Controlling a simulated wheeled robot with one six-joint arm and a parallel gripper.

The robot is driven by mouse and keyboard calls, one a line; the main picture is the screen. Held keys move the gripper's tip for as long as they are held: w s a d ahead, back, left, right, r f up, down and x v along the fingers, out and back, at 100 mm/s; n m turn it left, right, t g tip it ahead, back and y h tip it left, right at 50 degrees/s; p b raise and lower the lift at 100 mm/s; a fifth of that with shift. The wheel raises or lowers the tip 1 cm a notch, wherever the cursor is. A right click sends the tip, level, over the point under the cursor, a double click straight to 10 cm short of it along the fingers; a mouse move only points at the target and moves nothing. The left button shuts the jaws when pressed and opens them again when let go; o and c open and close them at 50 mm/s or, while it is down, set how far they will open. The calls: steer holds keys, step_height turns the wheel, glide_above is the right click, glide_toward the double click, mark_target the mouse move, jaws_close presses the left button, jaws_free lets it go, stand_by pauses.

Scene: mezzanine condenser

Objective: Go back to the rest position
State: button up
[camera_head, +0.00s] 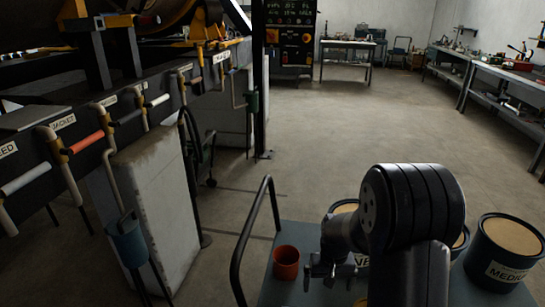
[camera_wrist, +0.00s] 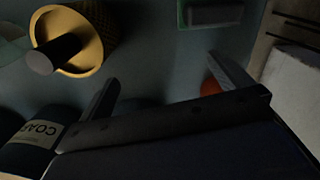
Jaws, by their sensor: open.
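My gripper (camera_head: 330,275) is at the end of my bent dark arm, low over the blue-grey cart top (camera_head: 256,291). In the wrist view its two fingers are spread wide (camera_wrist: 168,84), with nothing visible between them. An orange-red cup (camera_head: 286,263) stands on the cart just left of the gripper. Part of its orange-red shape shows behind the right finger in the wrist view (camera_wrist: 209,87). My arm hides part of the cart top and some of the tins behind it.
A tin labelled MEDIUM (camera_head: 498,257) stands on the right. A tin labelled COA… (camera_wrist: 35,140) and a yellow textured piece with a dark handle (camera_wrist: 92,35) show in the wrist view. The cart's handrail (camera_head: 256,225) rises at left. Open floor (camera_head: 330,130) lies beyond.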

steer(key=shift+w+f+b, duration=0.25)
steer(key=shift+f+b, duration=0.25)
steer(key=shift+b, duration=0.8)
steer(key=shift+w+f+b, duration=0.2)
steer(key=shift+f+b, duration=0.3)
steer(key=shift+b, duration=0.75)
steer(key=shift+f+b, duration=0.1)
steer(key=shift+b, duration=0.3)
steer(key=shift+w+f+b, duration=0.1)
steer(key=shift+w+b, duration=0.05)
steer(key=shift+b, duration=0.8)
